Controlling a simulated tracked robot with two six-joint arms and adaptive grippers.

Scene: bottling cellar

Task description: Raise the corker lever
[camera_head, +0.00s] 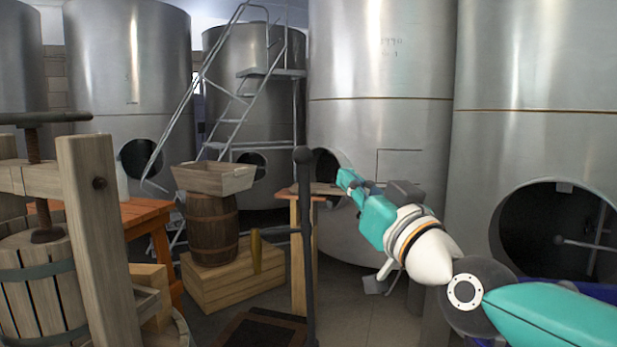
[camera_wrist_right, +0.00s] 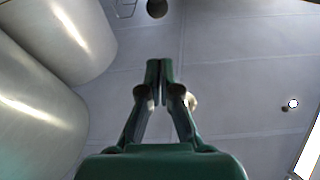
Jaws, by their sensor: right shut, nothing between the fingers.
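The corker shows in the head view as a dark upright post (camera_head: 309,270) with a round knob on top. A thin dark bar (camera_head: 280,231) sticks out from it to the left, with a yellowish grip-like piece (camera_head: 256,251) beside its left end. I cannot tell for sure which part is the lever. My right gripper (camera_head: 343,177) is to the right of the post's top and looks apart from it. In the right wrist view its fingers (camera_wrist_right: 160,68) are together and empty, and no corker shows there. My left gripper is not in view.
A small wooden table (camera_head: 299,250) stands behind the post. A barrel (camera_head: 212,228) with a wooden crate (camera_head: 216,178) on top rests on a wooden box (camera_head: 232,285). A wooden press (camera_head: 92,240) fills the left. Steel tanks (camera_head: 380,100) line the back. Bare floor (camera_head: 345,318) lies right of the post.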

